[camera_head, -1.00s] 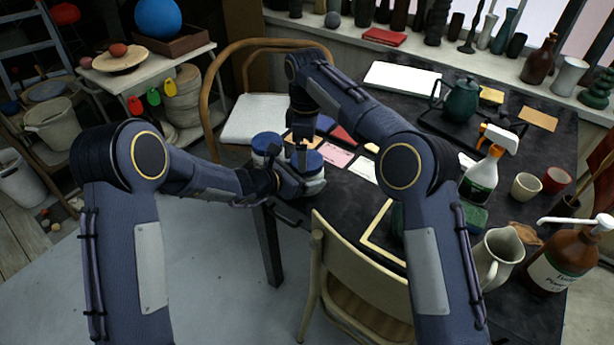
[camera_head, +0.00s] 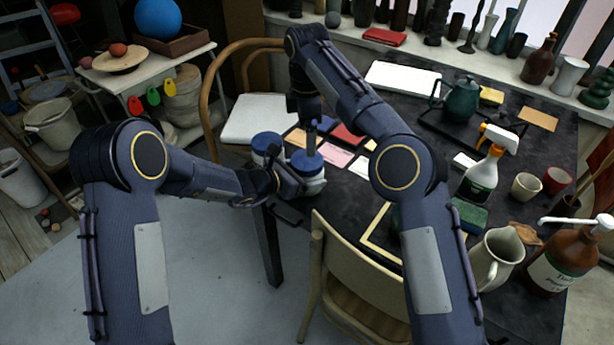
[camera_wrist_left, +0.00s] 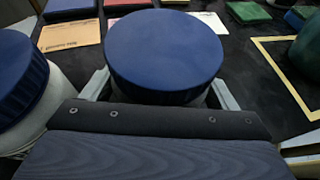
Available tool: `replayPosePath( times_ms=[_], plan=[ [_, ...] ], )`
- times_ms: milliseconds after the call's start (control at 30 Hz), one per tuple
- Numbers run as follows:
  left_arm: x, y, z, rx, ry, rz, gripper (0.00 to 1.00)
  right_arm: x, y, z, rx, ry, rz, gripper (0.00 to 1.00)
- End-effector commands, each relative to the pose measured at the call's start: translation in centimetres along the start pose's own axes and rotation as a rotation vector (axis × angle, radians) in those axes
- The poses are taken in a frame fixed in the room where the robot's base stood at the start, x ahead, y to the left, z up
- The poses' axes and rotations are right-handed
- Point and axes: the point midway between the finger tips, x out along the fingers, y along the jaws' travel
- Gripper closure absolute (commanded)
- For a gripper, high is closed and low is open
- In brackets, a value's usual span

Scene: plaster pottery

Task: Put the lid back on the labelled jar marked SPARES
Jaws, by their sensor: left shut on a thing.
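A pale jar (camera_head: 316,186) with a round blue lid (camera_head: 306,163) stands at the table's near left edge. My left gripper (camera_head: 308,182) is shut around this jar from the left. In the left wrist view the blue lid (camera_wrist_left: 165,52) lies level over the jar between my fingers and hides most of the jar body. My right gripper (camera_head: 311,144) points down above the lid; it does not show in the left wrist view, and its fingers are too small to judge. A second blue-lidded jar (camera_head: 267,145) stands just to the left. No jar label is readable.
Coloured cards and envelopes (camera_head: 336,156) lie beyond the jars. A yellow-edged frame (camera_head: 377,240) and a chair (camera_head: 350,265) are at the near side. A teapot (camera_head: 461,100), spray bottle (camera_head: 482,175) and jug (camera_head: 495,258) stand to the right.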

Motion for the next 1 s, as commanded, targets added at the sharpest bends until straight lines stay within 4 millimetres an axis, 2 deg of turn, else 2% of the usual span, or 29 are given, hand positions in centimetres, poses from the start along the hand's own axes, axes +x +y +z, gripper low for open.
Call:
replayPosePath(
  times_ms=[233, 500, 700, 1000],
  plan=[
    [0.0, -0.1, 0.0, 0.001, -0.001, -0.001, 0.83, 0.9, 0.0, 0.1, 0.001, -0.001, -0.001, 0.05],
    [0.0, -0.1, 0.1, 0.001, -0.001, -0.001, 0.83, 5.0, 0.0, 0.1, 0.001, -0.001, -0.002, 0.05],
    [0.0, 0.0, 0.1, 0.001, -0.001, -0.001, 0.83, 7.3, 0.0, 0.0, 0.002, 0.000, 0.000, 0.05],
    [0.0, 0.0, 0.1, 0.001, -0.001, -0.001, 0.83, 8.0, 0.0, 0.0, 0.003, 0.000, 0.002, 0.05]
  ],
)
